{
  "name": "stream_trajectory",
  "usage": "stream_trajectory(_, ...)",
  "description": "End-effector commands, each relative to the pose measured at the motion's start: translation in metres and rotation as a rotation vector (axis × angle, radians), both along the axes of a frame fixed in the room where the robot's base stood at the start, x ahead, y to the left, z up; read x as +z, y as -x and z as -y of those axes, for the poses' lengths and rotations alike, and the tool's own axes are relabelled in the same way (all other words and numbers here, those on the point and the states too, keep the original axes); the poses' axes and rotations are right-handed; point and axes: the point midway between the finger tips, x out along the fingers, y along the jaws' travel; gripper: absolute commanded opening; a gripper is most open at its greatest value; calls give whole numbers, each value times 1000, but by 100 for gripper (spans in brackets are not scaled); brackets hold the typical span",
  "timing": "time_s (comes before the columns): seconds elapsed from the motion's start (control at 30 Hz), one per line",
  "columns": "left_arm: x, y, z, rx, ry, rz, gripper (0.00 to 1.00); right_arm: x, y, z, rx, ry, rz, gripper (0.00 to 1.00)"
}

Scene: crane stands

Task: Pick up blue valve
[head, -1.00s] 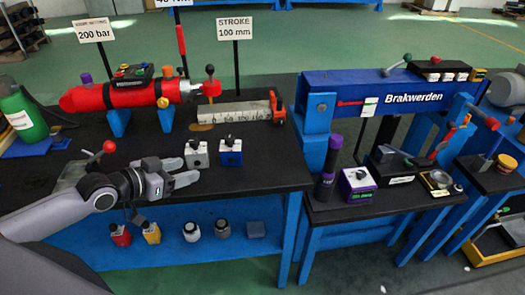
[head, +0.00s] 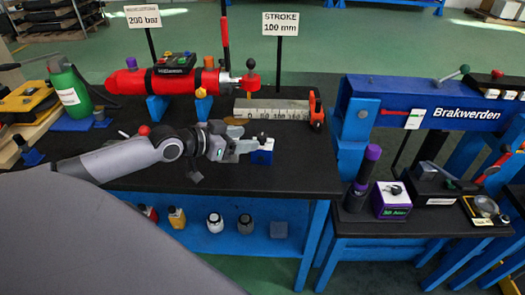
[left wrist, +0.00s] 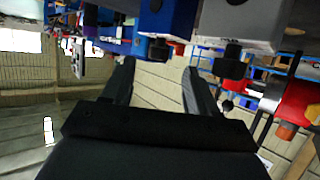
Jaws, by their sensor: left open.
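The blue valve (head: 262,156), a small blue block with a black knob, stands upright near the front edge of the black bench top (head: 300,178). My left gripper (head: 250,147) is open and level beside it, fingers pointing at it from the left. In the left wrist view, which is upside down, the blue valve (left wrist: 166,16) is at the top, its black knob just beyond the open fingers (left wrist: 160,88). Contact cannot be told. A white valve (left wrist: 242,22) is beside it; in the head view my gripper largely covers it. My right gripper is not in view.
Behind stand a red cylinder (head: 185,81) on blue supports and a measuring block (head: 270,109). A green bottle (head: 70,90) is at the left. Several small containers sit on the blue lower shelf (head: 255,240). A purple-capped black cylinder (head: 362,175) stands on the right bench.

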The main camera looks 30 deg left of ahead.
Motion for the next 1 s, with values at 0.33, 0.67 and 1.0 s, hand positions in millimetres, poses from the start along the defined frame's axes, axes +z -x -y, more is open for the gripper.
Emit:
stream_trajectory(0.33, -10, -33, 14, 0, 2, 3, 58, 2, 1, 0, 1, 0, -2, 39)
stream_trajectory(0.67, -14, -41, 17, -2, -1, 1, 58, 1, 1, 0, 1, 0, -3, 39)
stream_trajectory(1.0, -14, -41, 17, -2, -1, 1, 0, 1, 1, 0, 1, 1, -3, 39)
